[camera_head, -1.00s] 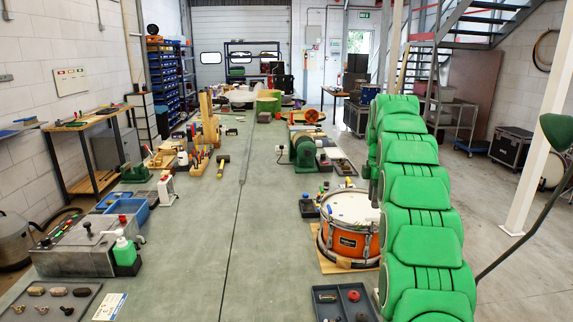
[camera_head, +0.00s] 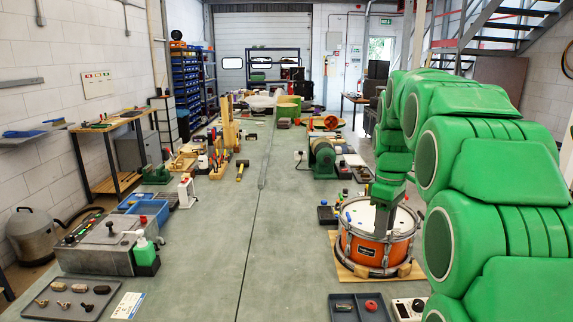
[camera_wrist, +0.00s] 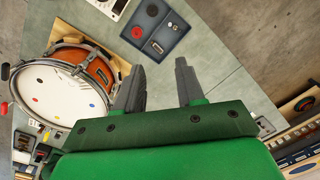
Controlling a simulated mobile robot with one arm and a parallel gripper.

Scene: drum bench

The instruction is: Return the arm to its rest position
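My green arm fills the right side of the head view, bent over so that its end points down at the orange drum (camera_head: 366,247). My gripper (camera_head: 384,222) shows there as a dark grey shape in front of the drum head. In the wrist view my gripper (camera_wrist: 160,80) has its two grey fingers apart with nothing between them. The drum (camera_wrist: 88,68) lies to the left of the fingers in that view, its white head marked with coloured dots. It stands on a wooden board (camera_head: 348,266).
A dark tray (camera_head: 345,300) with small parts lies in front of the drum, beside a white box with a knob (camera_head: 409,308). A green motor-like machine (camera_head: 323,158) stands behind the drum. The long bench's middle (camera_head: 240,230) is clear. A grey washer-like unit (camera_head: 105,248) stands at left.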

